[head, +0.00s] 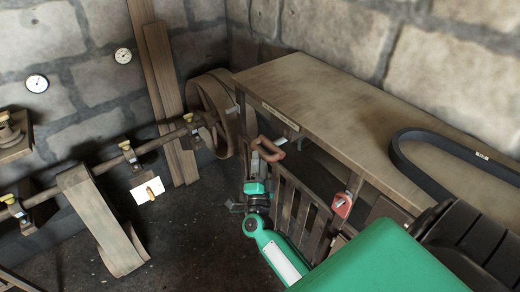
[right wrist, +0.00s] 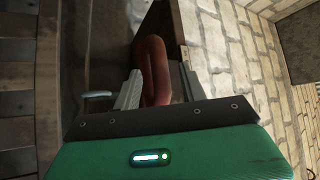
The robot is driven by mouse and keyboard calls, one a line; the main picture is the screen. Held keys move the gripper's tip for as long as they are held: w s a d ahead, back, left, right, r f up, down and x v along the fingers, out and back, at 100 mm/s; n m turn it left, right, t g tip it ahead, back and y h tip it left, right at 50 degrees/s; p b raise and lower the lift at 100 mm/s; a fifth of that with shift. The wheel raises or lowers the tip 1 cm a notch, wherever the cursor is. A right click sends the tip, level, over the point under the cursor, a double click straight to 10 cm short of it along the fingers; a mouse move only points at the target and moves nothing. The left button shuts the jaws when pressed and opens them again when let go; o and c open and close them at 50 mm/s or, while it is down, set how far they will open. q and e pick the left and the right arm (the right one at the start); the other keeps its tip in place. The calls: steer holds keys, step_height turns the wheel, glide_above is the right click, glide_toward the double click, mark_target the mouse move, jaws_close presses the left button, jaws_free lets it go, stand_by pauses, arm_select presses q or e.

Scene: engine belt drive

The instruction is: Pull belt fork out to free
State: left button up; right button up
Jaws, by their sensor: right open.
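A reddish-brown looped handle (head: 268,150), which may be the belt fork's grip, stands by the near left corner of the workbench. My right gripper (head: 261,163) is just below and beside it, pointing up at it. In the right wrist view the handle (right wrist: 153,62) rises between the two spread grey fingers of my right gripper (right wrist: 158,90). The jaws are open, and I cannot tell whether a finger touches the handle. The handle's lower end is hidden behind the gripper body. My left gripper is not in view.
A wooden workbench (head: 330,115) carries a black belt (head: 405,165). A slatted wooden guard (head: 300,210) stands below it, with a red part (head: 342,204) at its right. A large pulley (head: 210,105) and shaft run along the left wall. A wide flat belt (head: 98,220) hangs there.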

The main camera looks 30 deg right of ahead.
steer(key=shift+p+x, duration=0.3)
steer(key=shift+x, duration=1.45)
jaws_close()
